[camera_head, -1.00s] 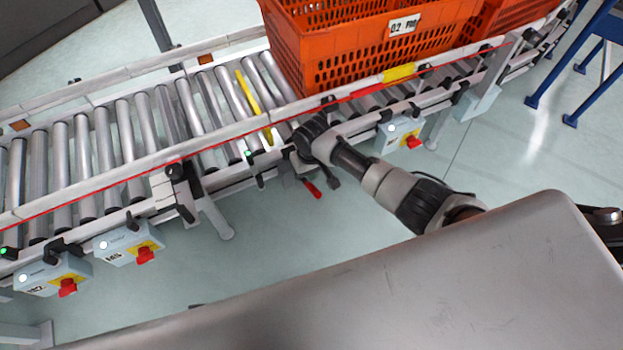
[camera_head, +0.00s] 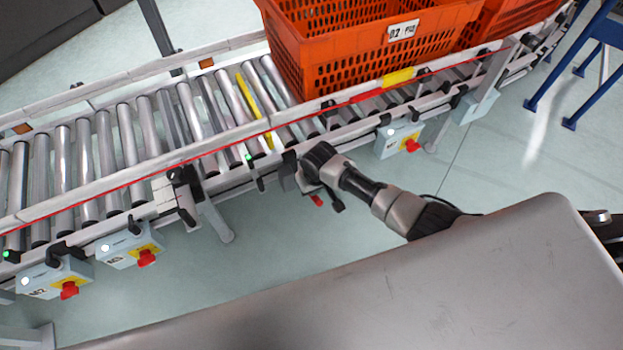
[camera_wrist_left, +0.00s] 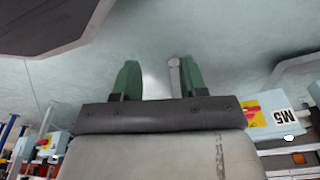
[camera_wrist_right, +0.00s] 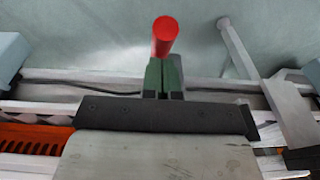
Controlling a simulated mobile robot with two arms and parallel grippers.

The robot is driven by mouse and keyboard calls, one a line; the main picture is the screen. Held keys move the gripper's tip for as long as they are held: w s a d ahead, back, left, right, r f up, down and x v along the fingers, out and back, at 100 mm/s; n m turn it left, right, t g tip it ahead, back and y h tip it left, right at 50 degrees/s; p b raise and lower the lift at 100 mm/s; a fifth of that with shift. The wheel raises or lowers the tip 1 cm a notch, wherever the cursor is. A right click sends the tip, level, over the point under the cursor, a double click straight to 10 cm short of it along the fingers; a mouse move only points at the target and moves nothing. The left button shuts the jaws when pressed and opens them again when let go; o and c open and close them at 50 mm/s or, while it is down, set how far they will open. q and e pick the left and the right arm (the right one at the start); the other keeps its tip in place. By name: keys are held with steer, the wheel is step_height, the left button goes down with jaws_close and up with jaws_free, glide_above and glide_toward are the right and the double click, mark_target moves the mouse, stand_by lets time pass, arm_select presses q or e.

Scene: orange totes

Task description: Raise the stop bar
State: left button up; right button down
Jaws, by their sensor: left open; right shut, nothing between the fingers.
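The yellow stop bar (camera_head: 255,103) lies between the rollers, just left of the front orange tote (camera_head: 375,55). I cannot tell its height against the rollers. A red handle (camera_head: 317,201) shows below my right gripper (camera_head: 298,178), in front of the conveyor's near rail. In the right wrist view the red handle (camera_wrist_right: 165,36) stands just beyond the tips of my right gripper (camera_wrist_right: 163,66), whose green fingers are shut together and empty. Whether they touch the handle is unclear. My left gripper (camera_wrist_left: 158,80) is open and empty in its own wrist view, over floor; the head view does not show it.
The roller conveyor (camera_head: 85,205) runs across the view, with a second orange tote (camera_head: 520,25) behind the first. Control boxes with red knobs (camera_head: 146,258) hang from the near rail. Blue stand legs (camera_head: 545,85) are at the right. Clear floor lies before the conveyor.

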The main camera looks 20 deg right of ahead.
mark_target(317, 199)
steer(key=shift+s+d+f+t+p, duration=0.15)
steer(key=shift+s+f+t+p, duration=0.2)
steer(key=shift+s+f+t, duration=0.9)
arm_select(q)
step_height(317, 199, up, 21)
steer(key=w+t+b, duration=0.1)
steer(key=b, duration=0.7)
steer(key=shift+w+d+f+t+h+b, duration=0.1)
steer(key=shift+w+d+f+t+b, duration=0.1)
steer(key=shift+w+t+b, duration=0.35)
steer(key=shift+w+d+f+t+h+b, duration=0.1)
steer(key=shift+w+d+t+b, duration=0.15)
steer(key=shift+w+t, duration=0.45)
steer(key=shift+w+d+f+t+h+b, duration=0.15)
steer(key=shift+w+t+b, duration=0.25)
steer(key=shift+w, duration=0.5)
arm_select(e)
step_height(317, 199, down, 12)
steer(key=s+t+y, duration=0.1)
steer(key=t, duration=0.5)
steer(key=shift+d, duration=0.1)
arm_select(q)
steer(key=shift+s, duration=0.1)
arm_select(e)
steer(key=shift+r, duration=0.1)
